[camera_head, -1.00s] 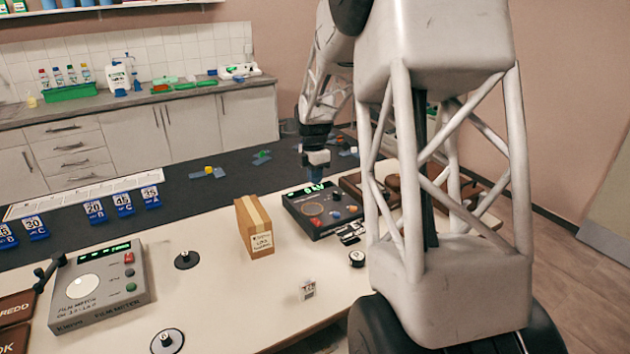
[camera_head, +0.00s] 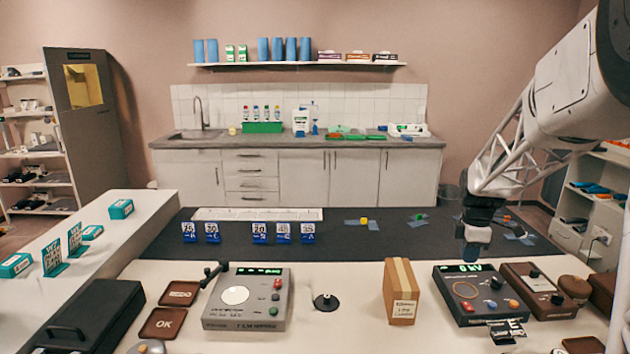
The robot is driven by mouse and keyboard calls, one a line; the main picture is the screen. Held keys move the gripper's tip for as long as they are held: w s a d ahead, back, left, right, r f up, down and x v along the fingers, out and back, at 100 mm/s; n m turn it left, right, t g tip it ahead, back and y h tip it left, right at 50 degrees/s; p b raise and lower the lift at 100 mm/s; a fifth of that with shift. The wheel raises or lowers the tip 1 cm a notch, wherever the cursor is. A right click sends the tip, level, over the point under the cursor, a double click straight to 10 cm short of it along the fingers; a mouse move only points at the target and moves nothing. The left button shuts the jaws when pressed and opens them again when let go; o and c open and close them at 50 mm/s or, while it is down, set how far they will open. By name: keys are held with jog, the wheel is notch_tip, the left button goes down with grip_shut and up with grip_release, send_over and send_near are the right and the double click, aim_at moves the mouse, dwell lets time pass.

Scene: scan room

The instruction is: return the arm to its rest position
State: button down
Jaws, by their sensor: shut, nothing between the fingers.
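My arm comes in from the upper right in the head view and bends down over the right part of the table. My gripper (camera_head: 474,247) points down and is shut with nothing in it. It appears above or just behind the dark control box (camera_head: 478,294) with a green "0 kV" display; the exact gap cannot be told.
A cardboard box (camera_head: 400,292) stands left of the control box. A grey film meter (camera_head: 247,300) and a black round knob (camera_head: 326,302) sit further left. Blue number cards (camera_head: 260,232) stand on the dark mat (camera_head: 390,240). A brown box (camera_head: 540,290) is at right.

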jog(key=s+a+r+m+t, duration=0.1)
jog(key=s+a+r+m, duration=0.25)
jog(key=s+a, duration=0.35)
jog(key=s+a+r+m, duration=0.2)
jog(key=s+a+m, duration=0.25)
jog(key=s, duration=0.55)
jog(key=s+a+r+m+t, duration=0.1)
jog(key=s+a+r+m, duration=0.15)
jog(key=s+a, duration=0.45)
jog(key=s+a+f+m, duration=0.1)
jog(key=s+m, duration=0.1)
jog(key=s, duration=0.4)
jog(key=s+a+f+m+t, duration=0.1)
jog(key=s+m, duration=0.2)
jog(key=s, duration=0.3)
jog(key=shift+a+f, duration=0.3)
jog(key=shift+f, duration=0.05)
dwell(1.0)
